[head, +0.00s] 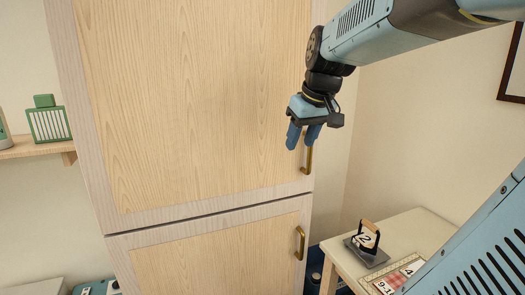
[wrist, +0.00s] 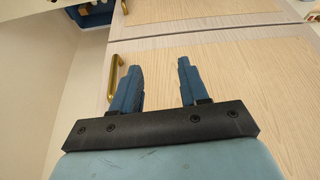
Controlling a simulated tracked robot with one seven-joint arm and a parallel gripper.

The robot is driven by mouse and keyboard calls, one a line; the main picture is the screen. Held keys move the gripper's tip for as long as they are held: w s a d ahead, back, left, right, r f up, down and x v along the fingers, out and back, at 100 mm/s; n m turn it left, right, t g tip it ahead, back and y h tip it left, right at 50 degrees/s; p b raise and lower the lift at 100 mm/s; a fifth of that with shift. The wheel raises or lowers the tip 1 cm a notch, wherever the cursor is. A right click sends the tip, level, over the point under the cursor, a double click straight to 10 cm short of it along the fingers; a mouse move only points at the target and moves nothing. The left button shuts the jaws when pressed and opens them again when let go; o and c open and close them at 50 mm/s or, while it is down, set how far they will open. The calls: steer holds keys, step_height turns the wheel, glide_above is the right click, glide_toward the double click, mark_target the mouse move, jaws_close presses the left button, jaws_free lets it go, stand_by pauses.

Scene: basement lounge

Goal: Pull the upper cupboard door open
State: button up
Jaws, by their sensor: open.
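The tall wooden cupboard has an upper door (head: 190,95) and a lower door (head: 215,255), both shut, with a dark seam between them. The upper door's brass handle (head: 308,160) is a vertical bar near its right edge. My gripper (head: 304,138) is open and empty in front of the door, by the top of this handle, and hides its upper part. In the wrist view the picture is turned over: the upper handle (wrist: 115,78) lies just left of the left blue finger, outside the gap between the fingers. Whether they touch I cannot tell.
The lower door has its own brass handle (head: 300,243). A wall shelf (head: 35,147) at the left carries a green item (head: 48,121).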

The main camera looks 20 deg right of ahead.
steer(key=w+d+r+n, duration=0.1)
steer(key=w+d+r, duration=0.1)
steer(key=w+d, duration=0.95)
glide_above(309, 169)
steer(key=f, duration=0.8)
steer(key=w+f, duration=0.1)
steer(key=f, duration=0.3)
steer(key=shift+d+f, duration=0.2)
steer(key=shift+c, duration=0.4)
jaws_close()
